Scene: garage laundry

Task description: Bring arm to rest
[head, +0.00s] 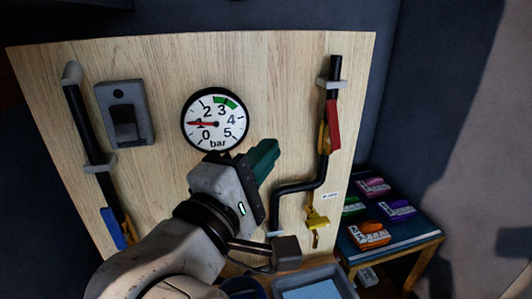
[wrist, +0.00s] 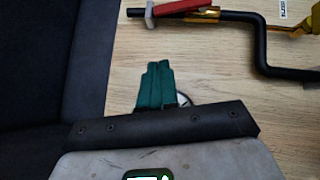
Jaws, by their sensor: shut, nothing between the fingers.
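My gripper (head: 264,154) is in front of the wooden board (head: 283,70), just below and right of the pressure gauge (head: 215,120). Its green fingers are together with nothing between them. In the wrist view the two green fingers (wrist: 156,88) lie side by side, over the board and close to its edge. The gauge's red needle points left, near 1. My arm reaches up from the bottom of the head view, bent, and hides the lower middle of the board.
A black pipe with a red-handled valve (head: 332,125) and a yellow valve (head: 316,219) runs down the board's right. At left are a grey switch box (head: 125,112) and a blue-handled valve (head: 112,228). A low table (head: 410,246) with coloured items and a grey tray (head: 345,281) stand lower right.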

